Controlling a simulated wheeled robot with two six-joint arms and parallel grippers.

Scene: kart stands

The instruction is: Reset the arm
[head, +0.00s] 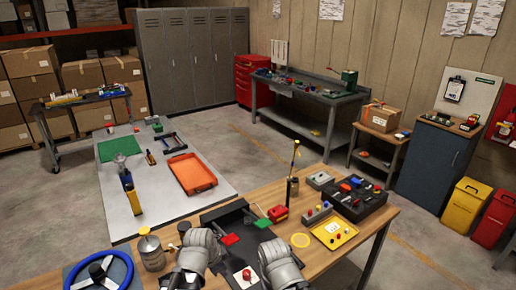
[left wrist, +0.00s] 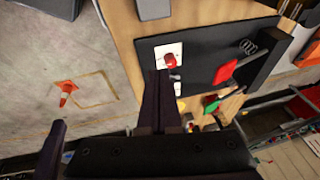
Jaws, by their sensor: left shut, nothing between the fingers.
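The fingertips appear over the lower edge of a white plate with a red knob (left wrist: 170,60). I cannot tell the height between them. The plate lies on a black board (left wrist: 205,62), which also shows in the head view (head: 213,214). In the head view, my grey arm parts at the bottom hide some of the board. My right gripper cannot be made out.
On the wooden bench (head: 375,222) stand a jar (head: 152,252), a blue steering wheel (head: 75,279), a yellow tray (head: 334,236) and a black crate (head: 371,203). A lower table holds an orange tray (head: 191,174). An orange cone (left wrist: 67,90) stands on the floor.

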